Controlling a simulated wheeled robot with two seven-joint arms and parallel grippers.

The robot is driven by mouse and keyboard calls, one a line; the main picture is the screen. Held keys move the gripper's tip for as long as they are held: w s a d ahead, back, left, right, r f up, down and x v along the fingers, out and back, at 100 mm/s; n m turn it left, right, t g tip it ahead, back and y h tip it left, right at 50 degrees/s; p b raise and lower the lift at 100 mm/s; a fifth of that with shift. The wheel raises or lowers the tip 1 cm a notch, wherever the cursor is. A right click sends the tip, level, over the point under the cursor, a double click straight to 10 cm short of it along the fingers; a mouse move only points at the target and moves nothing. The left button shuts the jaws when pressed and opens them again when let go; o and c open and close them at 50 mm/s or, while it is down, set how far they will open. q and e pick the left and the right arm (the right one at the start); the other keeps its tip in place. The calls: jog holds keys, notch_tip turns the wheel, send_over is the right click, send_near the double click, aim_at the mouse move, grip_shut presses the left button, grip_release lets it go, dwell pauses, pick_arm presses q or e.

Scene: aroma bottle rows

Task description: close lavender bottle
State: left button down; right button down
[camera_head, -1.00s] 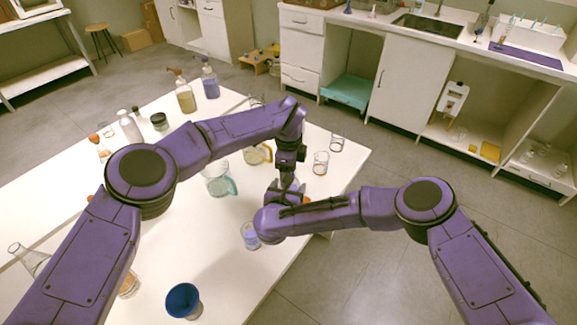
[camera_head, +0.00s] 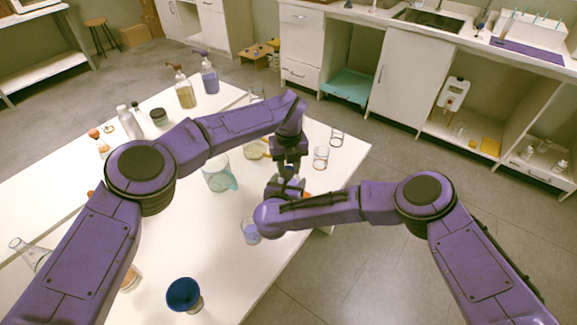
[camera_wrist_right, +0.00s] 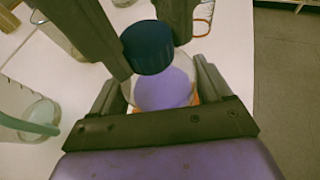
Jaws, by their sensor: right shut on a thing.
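In the right wrist view, a clear round bottle with purple liquid (camera_wrist_right: 166,90) sits between the fingers of my right gripper (camera_wrist_right: 155,102), which is shut on it. A dark blue cap (camera_wrist_right: 147,48) is over the bottle's top, slightly tilted. Whether it touches the neck cannot be told. The fingers of my left gripper (camera_wrist_right: 143,38) flank the cap on both sides, with no clear gap. In the head view, my left gripper (camera_head: 287,178) points down from above onto my right gripper (camera_head: 288,190), and the bottle and cap are mostly hidden there.
On the white table (camera_head: 215,255) stand a blue cup (camera_head: 183,294), a beaker with purple liquid (camera_head: 250,231), a teal-handled beaker (camera_head: 216,174) and a small glass (camera_head: 321,157) near the right edge. Two pump bottles (camera_head: 185,93) (camera_head: 209,79) stand at the back. The table's front middle is clear.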

pick_arm(q)
jog(key=m, duration=0.6)
jog(key=shift+m, duration=0.3)
jog(key=m, duration=0.8)
jog(key=shift+m, duration=0.4)
jog(key=m, duration=0.3)
jog(key=shift+f, duration=0.1)
jog(key=c, duration=0.7)
grip_release()
jog(key=shift+o, duration=0.2)
